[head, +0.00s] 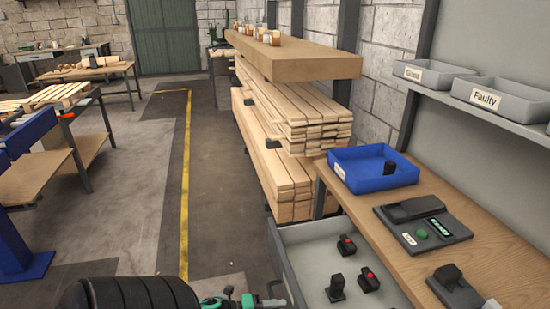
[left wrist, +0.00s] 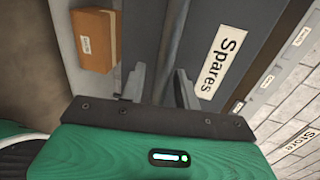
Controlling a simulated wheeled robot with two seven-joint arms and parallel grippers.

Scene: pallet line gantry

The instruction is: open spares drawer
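The spares drawer (head: 320,235) stands pulled out at the bottom of the head view, under the workbench, with its inside visible. Several small black parts, two with red tops (head: 346,245), lie in it. In the left wrist view its grey front bears a "Spares" label (left wrist: 221,62), and a dark bar handle (left wrist: 181,35) crosses that front. My left gripper (left wrist: 160,84) is at the handle, with the bar running between its fingers. A gap shows between the left finger and the bar, so it looks open. In the head view my left gripper (head: 272,298) is at the drawer front. My right gripper is not in view.
The workbench (head: 440,195) carries a blue bin (head: 374,170) and a device with a green button (head: 422,233). Grey bins, one labelled "Faulty" (head: 485,97), sit on a shelf above. Stacked timber (head: 285,130) stands behind. An orange-brown labelled box (left wrist: 96,40) shows in the wrist view.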

